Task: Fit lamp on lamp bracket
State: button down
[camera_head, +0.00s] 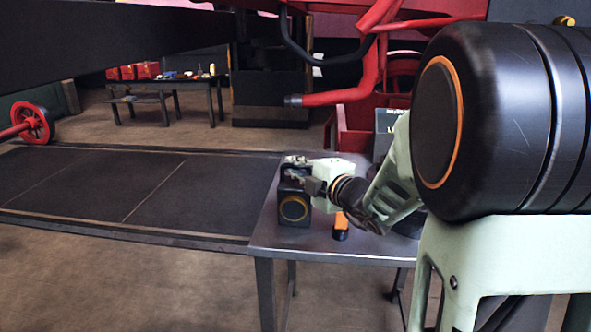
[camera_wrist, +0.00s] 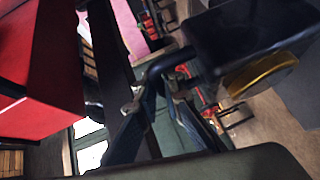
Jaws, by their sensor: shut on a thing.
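The lamp (camera_head: 283,207) is a black box with an amber-ringed round lens and a handle on top. My gripper (camera_head: 300,178) is shut on it near its top, at the left end of the steel table. The lamp looks upright; I cannot tell whether its base touches the tabletop. In the wrist view the lamp (camera_wrist: 245,35) fills the upper right, its amber lens facing down and right. Its dark bent handle runs toward the fingers of my gripper (camera_wrist: 155,100), which hide part of it. I cannot pick out the lamp bracket in either view.
An orange and black item (camera_head: 341,227) lies on the steel table (camera_head: 290,240) beside my wrist. Red bent pipes (camera_head: 370,75) hang above and behind the table. A dark panelled platform (camera_head: 130,190) spans the left. A bench (camera_head: 165,82) with red boxes stands far back.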

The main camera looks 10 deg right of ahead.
jog(key=shift+f, duration=0.1)
jog(key=c, duration=2)
grip_release()
jog(key=shift+c, duration=0.2)
jog(key=shift+f+b, duration=0.15)
jog(key=shift+b, duration=0.25)
